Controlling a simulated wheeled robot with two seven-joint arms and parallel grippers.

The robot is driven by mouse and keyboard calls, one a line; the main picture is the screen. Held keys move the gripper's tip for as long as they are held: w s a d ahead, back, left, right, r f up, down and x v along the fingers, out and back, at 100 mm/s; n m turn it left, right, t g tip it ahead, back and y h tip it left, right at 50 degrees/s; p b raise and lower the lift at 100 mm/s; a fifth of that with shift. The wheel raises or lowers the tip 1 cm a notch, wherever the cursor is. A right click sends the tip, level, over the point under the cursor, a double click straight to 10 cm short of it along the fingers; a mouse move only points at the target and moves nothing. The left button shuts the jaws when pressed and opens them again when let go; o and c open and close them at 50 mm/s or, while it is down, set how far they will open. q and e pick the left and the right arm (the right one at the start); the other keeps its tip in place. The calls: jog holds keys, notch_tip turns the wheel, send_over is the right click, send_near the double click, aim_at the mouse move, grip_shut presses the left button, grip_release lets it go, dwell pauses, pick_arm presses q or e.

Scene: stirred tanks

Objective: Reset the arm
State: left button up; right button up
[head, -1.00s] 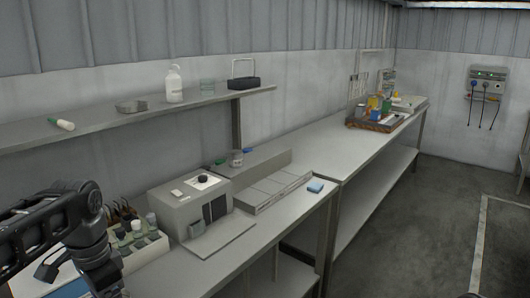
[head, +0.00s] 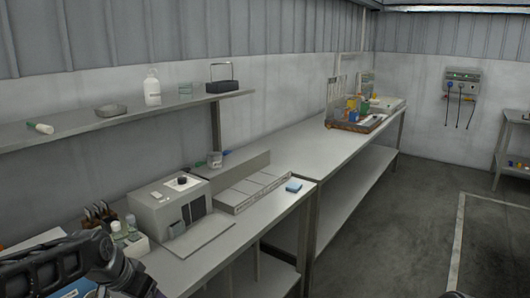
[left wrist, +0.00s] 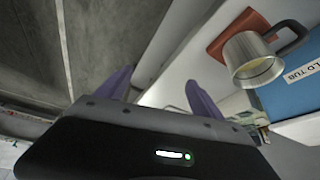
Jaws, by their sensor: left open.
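My left arm (head: 65,268) comes in low at the left of the head view, in front of the near bench; its fingers do not show there. In the left wrist view my left gripper (left wrist: 160,95) has its two purple fingers apart, with nothing between them. A metal cup with a dark handle (left wrist: 252,62) stands on a reddish-brown mat (left wrist: 222,46) to the right of the fingers, apart from them. My right gripper is not in view.
The near bench holds a grey box-shaped device (head: 168,207), small bottles (head: 118,233) and a blue block (head: 294,187). A shelf (head: 190,103) hangs above. A blue labelled box (left wrist: 290,85) is beside the cup. Open floor (head: 400,230) lies to the right.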

pick_arm(q)
jog(key=s+d+f+n+h, duration=0.1)
jog(key=d+f, duration=0.3)
jog(key=f, duration=0.4)
jog(key=s+d+f+n, duration=0.2)
jog(key=d+f, duration=0.3)
jog(key=f, duration=0.2)
jog(key=s+d+f+n+h, duration=0.1)
jog(key=d+f, duration=0.3)
jog(key=f, duration=0.4)
jog(key=s+d+f+g, duration=0.2)
jog(key=s+f, duration=0.5)
jog(key=s, duration=0.4)
jog(key=s+d+f+n+g, duration=0.1)
jog(key=s+d+f, duration=0.4)
jog(key=s, duration=0.5)
jog(key=shift+s+d+f+g+h, duration=0.35)
jog(key=shift+f+g, duration=0.35)
jog(key=shift+f, duration=0.25)
